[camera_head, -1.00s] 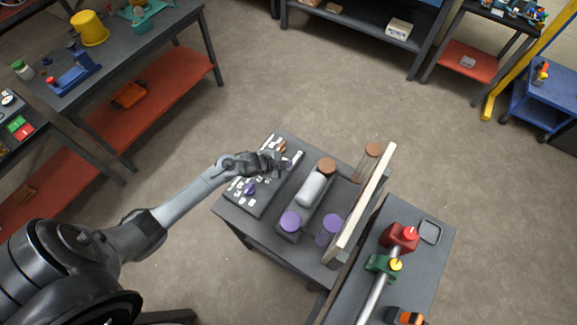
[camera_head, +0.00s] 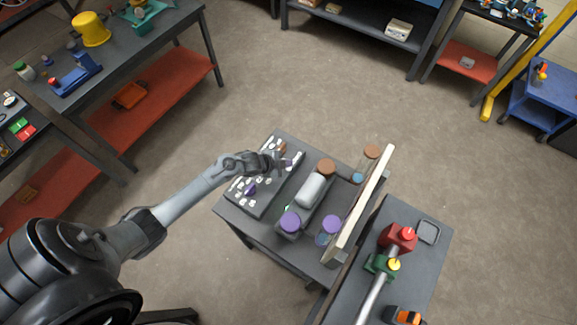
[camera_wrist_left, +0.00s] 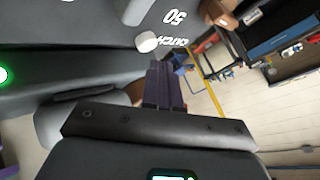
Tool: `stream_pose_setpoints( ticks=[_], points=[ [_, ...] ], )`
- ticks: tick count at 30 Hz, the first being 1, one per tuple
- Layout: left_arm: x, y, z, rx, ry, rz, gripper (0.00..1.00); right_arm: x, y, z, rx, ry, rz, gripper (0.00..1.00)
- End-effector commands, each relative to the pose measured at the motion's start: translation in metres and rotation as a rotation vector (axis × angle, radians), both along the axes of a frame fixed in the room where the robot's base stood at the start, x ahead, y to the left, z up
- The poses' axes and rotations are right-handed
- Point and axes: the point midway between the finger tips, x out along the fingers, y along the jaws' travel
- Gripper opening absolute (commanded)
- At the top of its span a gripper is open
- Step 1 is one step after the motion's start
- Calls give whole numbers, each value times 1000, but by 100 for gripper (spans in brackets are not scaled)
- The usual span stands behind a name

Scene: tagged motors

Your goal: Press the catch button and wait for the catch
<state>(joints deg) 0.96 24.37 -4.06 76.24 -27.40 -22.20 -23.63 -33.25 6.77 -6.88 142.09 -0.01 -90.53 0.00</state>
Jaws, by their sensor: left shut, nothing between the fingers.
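My left gripper (camera_head: 282,163) is shut and empty over the far part of the grey control panel (camera_head: 268,200), which carries several white buttons and purple and brown controls. In the left wrist view its dark purple fingertips (camera_wrist_left: 160,72) are just beside a round white button (camera_wrist_left: 147,42). Upside-down lettering by this button appears to read CATCH, and 50 is printed nearby. I cannot tell whether the fingertips touch the button. A green light (camera_wrist_left: 3,75) glows at the left edge of that view. My right gripper is not in view.
Right of the panel, a pale cylinder (camera_head: 312,188) lies between a brown cap (camera_head: 326,167) and a purple cap (camera_head: 290,221). An upright board (camera_head: 362,208) stands beyond. A bench (camera_head: 430,265) with red and green clamps is at right. Open floor lies behind.

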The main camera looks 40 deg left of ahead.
Motion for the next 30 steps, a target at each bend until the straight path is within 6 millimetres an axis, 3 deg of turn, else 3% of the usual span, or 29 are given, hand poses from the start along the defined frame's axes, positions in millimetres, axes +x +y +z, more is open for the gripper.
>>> stream_pose_setpoints(
  ticks=[8, 24, 30],
  points=[
    [0, 0, 3, 0, 0, 0, 0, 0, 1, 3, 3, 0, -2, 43],
    [0, 0, 53, 1, -1, 0, 0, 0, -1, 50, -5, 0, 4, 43],
    [0, 0, 61, 1, 0, -1, 0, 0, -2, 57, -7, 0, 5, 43]
  ],
)
